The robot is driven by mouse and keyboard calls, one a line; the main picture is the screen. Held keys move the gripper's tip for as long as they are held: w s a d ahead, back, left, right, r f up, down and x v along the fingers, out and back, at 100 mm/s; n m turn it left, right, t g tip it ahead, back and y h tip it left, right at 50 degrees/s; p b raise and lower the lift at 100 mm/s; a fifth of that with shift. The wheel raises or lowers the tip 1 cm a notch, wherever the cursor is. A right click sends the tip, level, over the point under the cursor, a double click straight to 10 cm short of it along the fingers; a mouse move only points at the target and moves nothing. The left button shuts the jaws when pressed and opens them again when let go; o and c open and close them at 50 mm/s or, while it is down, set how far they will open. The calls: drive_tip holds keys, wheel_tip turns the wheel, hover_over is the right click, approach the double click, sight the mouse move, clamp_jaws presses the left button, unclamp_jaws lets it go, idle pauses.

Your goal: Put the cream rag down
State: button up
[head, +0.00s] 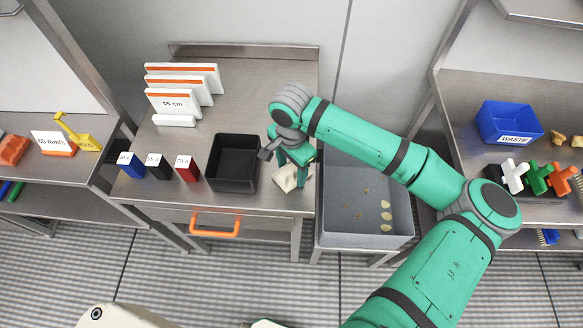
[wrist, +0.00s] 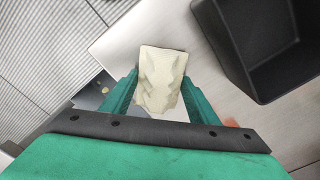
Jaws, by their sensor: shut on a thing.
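The cream rag (head: 287,178) is a crumpled cloth at the right side of the steel table (head: 262,82), close to the table's right edge. It also shows in the wrist view (wrist: 163,75), with folds on its upper face. My gripper (head: 292,177) points down at it, and its two green fingers (wrist: 150,93) stand on either side of the rag, shut on it. The rag is low over the tabletop; I cannot tell whether it touches it.
A black bin (head: 233,163) stands just left of the rag. Red, black and blue blocks (head: 187,168) and white signs (head: 183,90) stand further left. A grey tub (head: 360,205) with several pale discs sits right of the table, lower down. Bare tabletop shows behind the bin.

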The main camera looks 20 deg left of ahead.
sight(291, 168)
drive_tip(key=shift+f, duration=0.1)
drive_tip(key=o, duration=0.9)
drive_tip(key=shift+o, duration=0.2)
wheel_tip(291, 168, up, 12)
idle(0.4)
